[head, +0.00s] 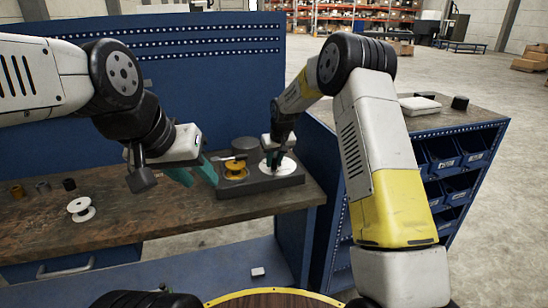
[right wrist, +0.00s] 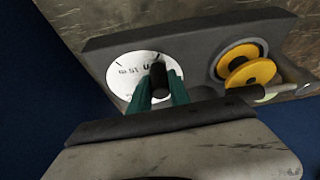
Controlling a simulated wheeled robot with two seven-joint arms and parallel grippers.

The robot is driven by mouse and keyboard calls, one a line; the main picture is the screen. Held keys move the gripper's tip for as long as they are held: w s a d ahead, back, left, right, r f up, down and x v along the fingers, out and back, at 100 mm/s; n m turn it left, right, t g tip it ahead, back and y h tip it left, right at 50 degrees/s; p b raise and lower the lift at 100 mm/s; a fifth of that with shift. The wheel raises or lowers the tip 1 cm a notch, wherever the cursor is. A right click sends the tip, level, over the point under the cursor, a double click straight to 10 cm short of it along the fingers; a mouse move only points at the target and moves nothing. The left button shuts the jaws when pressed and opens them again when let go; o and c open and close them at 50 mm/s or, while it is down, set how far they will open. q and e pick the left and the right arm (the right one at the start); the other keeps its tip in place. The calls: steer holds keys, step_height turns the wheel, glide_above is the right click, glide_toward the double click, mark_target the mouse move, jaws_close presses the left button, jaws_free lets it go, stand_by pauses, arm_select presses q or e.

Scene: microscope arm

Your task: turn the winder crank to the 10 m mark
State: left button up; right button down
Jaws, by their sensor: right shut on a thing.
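The winder is a dark grey block (head: 262,186) on the workbench, also in the right wrist view (right wrist: 185,42). It carries a white dial (head: 291,166) with black marks; in the right wrist view the dial (right wrist: 122,70) shows an upside-down "15" and other marks too small to read surely. My right gripper (head: 276,160) is over the dial, its teal fingers shut on the black crank knob (right wrist: 160,73). The crank's lower part is hidden by the fingers. My left gripper (head: 196,174) is open and empty, left of the winder.
A yellow spool (right wrist: 250,73) sits on the winder beside the dial. A white spool (head: 81,209) and several small cylinders (head: 43,187) stand on the left of the bench. A blue panel (head: 215,75) rises behind. Blue bins (head: 440,160) are at right.

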stand_by(0.3)
steer(key=a+m, duration=0.1)
steer(key=m, duration=0.1)
steer(key=a+m+h, duration=0.1)
steer(key=shift+w+a+m+h, duration=0.1)
steer(key=shift+w+m+h, duration=0.2)
steer(key=shift+w+m, duration=0.1)
steer(key=m, duration=0.1)
steer(key=w+a+m+h, duration=0.1)
steer(key=m, duration=0.1)
steer(key=shift+w+a+m, duration=0.15)
steer(key=shift+a+m, duration=0.05)
steer(key=shift+m, duration=0.1)
steer(key=m, duration=0.1)
steer(key=w+a+m+h, duration=0.1)
steer(key=m, duration=0.1)
steer(key=shift+w+m+h, duration=0.3)
steer(key=shift+w+a+m+g+h, duration=0.15)
steer(key=shift+w+m+g, duration=0.25)
steer(key=shift+m, duration=0.4)
steer(key=shift+w+m+g+h, duration=0.3)
steer(key=shift+w+m, duration=0.1)
steer(key=shift+m, duration=0.4)
steer(key=c, duration=1.2)
jaws_free()
